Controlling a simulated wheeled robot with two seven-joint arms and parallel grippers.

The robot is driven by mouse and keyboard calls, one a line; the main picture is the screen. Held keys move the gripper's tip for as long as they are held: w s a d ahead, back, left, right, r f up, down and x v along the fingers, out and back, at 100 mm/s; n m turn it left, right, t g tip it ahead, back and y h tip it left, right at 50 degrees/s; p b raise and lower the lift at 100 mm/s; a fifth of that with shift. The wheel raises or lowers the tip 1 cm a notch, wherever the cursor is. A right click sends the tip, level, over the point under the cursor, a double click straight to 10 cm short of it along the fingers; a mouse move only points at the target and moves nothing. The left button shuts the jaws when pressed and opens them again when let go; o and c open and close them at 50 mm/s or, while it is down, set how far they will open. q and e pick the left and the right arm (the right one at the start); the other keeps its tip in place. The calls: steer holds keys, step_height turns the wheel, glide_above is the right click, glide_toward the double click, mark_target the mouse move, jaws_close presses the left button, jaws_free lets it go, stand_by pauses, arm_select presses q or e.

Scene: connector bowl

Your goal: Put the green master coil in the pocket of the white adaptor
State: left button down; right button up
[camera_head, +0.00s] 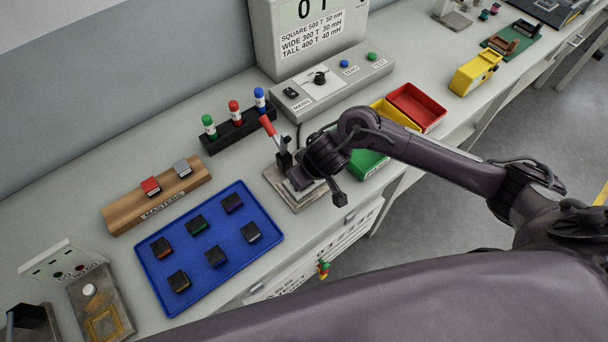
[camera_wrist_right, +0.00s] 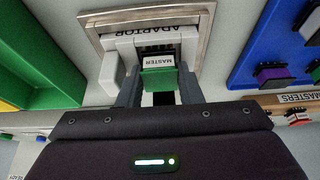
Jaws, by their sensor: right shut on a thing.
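The green master coil (camera_wrist_right: 158,80), with a white MASTER label, is between the two fingers of my right gripper (camera_wrist_right: 158,88) in the right wrist view. The gripper is shut on it. The white adaptor (camera_wrist_right: 115,62) lies just beyond, on a metal plate, with its ADAPTOR label at the far edge. The coil's labelled end overlaps the adaptor's pocket; I cannot tell how deep it sits. In the head view my right gripper (camera_head: 304,182) is low over the metal plate (camera_head: 287,190) and hides the coil. My left gripper is not in view.
A red-handled lever (camera_head: 268,128) stands behind the plate. A blue tray (camera_head: 222,273) with several dark coils lies to the left. The wooden MASTERS rack (camera_head: 130,214) holds a red and a grey coil. A green bin (camera_head: 368,165) is close on the right.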

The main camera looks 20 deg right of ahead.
steer(key=shift+f, duration=0.15)
steer(key=o, duration=0.7)
steer(key=shift+r, duration=0.3)
steer(key=p+v, duration=0.3)
steer(key=v, duration=0.8)
steer(key=shift+s+r+p, duration=0.2)
steer(key=shift+r+p, duration=0.15)
steer(key=shift+p, duration=0.05)
